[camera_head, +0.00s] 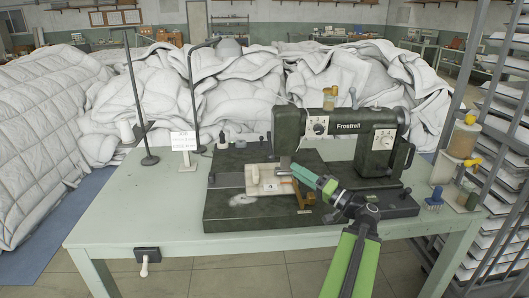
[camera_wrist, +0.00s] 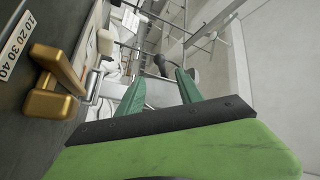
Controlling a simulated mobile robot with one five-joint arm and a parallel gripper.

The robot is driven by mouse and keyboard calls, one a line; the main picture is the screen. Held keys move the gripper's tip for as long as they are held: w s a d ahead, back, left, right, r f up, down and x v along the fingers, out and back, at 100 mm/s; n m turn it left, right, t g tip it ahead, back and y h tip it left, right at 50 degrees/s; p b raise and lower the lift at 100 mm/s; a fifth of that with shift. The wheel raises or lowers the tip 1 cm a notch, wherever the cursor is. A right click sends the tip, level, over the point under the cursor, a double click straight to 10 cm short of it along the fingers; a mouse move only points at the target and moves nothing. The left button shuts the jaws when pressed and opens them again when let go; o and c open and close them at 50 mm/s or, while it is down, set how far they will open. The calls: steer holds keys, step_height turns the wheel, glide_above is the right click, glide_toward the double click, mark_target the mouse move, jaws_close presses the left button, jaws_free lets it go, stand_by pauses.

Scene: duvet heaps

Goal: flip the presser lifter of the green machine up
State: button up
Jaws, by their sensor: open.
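The dark green sewing machine (camera_head: 345,122) marked Frostrell stands on a dark green base plate (camera_head: 245,218) on the table. Its head column (camera_head: 288,135) comes down at the left, above a pale work plate (camera_head: 265,183). My gripper (camera_head: 303,171) is just right of the column's lower end, above the plate, with its teal fingers pointing left. In the wrist view my gripper (camera_wrist: 160,84) has its fingers apart, with nothing held between them. A bent metal bar (camera_wrist: 94,86) shows left of the fingers. I cannot clearly make out the presser lifter.
A brass guide (camera_head: 304,197) lies close below my gripper; it looms at the left in the wrist view (camera_wrist: 52,82). A lamp stand (camera_head: 194,105), a sign (camera_head: 183,141) and small bottles stand at the back left. The table's left part (camera_head: 135,205) is clear.

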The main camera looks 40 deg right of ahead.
mark_target(270, 148)
steer(key=p+x, duration=0.3)
steer(key=x, duration=1.1)
steer(key=shift+w, duration=0.4)
steer(key=shift+a, duration=0.1)
jaws_close()
